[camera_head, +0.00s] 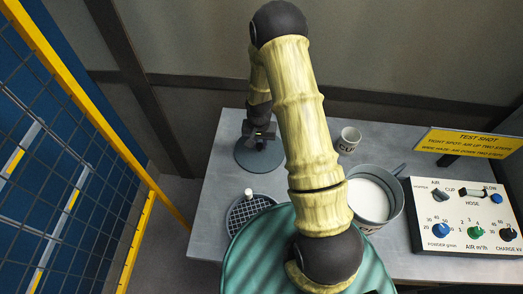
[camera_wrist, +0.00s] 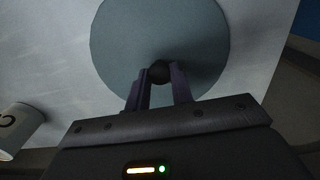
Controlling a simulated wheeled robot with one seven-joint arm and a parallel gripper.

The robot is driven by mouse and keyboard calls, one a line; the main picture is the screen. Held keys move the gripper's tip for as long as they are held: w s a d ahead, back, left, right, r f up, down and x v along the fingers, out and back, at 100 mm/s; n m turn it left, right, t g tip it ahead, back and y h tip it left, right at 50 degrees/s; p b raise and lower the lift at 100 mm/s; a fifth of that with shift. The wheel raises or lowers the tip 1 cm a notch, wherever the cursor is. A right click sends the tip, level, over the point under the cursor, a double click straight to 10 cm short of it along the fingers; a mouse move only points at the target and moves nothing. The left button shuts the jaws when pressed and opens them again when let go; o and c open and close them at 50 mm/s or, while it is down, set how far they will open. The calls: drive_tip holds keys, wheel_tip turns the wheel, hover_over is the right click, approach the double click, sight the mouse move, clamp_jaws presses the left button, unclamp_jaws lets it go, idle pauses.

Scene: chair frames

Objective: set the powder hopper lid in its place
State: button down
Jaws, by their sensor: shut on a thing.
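The powder hopper lid (camera_head: 246,159) is a flat grey-blue disc at the back left of the table in the head view. It fills the upper middle of the wrist view (camera_wrist: 160,30), with a dark round knob at its centre. My gripper (camera_head: 262,135) is over the lid, and its two fingers (camera_wrist: 160,80) are shut on the knob. I cannot tell whether the lid touches the table or hangs just above it. The hopper (camera_head: 398,205) is a round grey pot, open at the top, with white powder inside. It stands right of my arm, which hides part of its left side.
A control panel (camera_head: 465,240) and yellow sign (camera_head: 475,143) are at the right. A round gridded dish (camera_head: 262,204) sits front left. A mesh fence (camera_head: 90,170) borders the left.

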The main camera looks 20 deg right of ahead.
sight(259, 145)
wheel_tip(259, 145, up, 3)
drive_tip(key=shift+s+a+r+p, duration=0.1)
drive_tip(key=shift+s+p, duration=0.05)
drive_tip(key=shift+p, duration=0.7)
drive_tip(key=w+r+n, duration=0.1)
drive_tip(key=w+r, duration=0.5)
drive_tip(key=r, duration=0.6)
drive_tip(key=shift+r, duration=0.15)
